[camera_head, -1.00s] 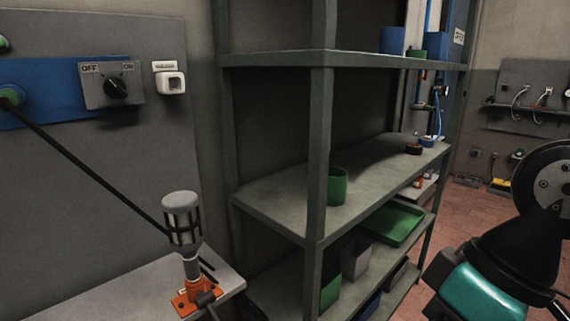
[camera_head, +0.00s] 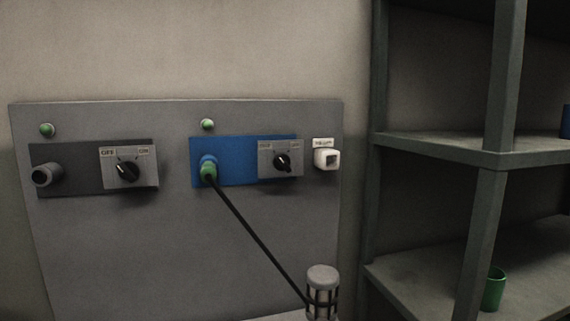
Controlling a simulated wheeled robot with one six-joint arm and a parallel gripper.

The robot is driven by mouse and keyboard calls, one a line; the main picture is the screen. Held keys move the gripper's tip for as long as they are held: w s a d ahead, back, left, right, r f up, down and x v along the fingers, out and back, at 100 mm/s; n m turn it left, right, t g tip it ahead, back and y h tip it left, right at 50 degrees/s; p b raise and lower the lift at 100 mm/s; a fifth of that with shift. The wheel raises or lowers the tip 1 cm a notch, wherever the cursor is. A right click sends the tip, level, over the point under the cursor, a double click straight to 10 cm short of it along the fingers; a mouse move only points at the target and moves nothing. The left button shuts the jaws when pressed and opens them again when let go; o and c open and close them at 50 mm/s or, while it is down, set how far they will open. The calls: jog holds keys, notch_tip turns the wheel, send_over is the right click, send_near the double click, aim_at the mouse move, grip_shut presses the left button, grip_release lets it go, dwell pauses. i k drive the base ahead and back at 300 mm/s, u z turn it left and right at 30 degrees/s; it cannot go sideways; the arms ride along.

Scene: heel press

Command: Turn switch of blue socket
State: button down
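The blue socket (camera_head: 225,170) is a blue plate on the grey wall panel, right of the picture's middle line of the panel. A green and blue plug (camera_head: 208,169) sits in its left part, with a black cable running down to the right. Its switch (camera_head: 282,161) is a black rotary knob on a grey plate at the right end of the blue plate. The knob's marks are too small to read, so I cannot tell its setting. My gripper is not in view.
Left of it is a dark socket (camera_head: 74,167) with its own OFF/ON knob (camera_head: 127,171). A white box (camera_head: 327,157) is on the right. A caged lamp-like object (camera_head: 322,288) stands below. A metal shelf (camera_head: 480,270) with a green cup (camera_head: 494,289) stands at right.

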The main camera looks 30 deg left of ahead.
aim_at(281, 162)
jog(key=z, duration=1.85)
jog(key=i, duration=0.45)
jog(key=u, duration=3)
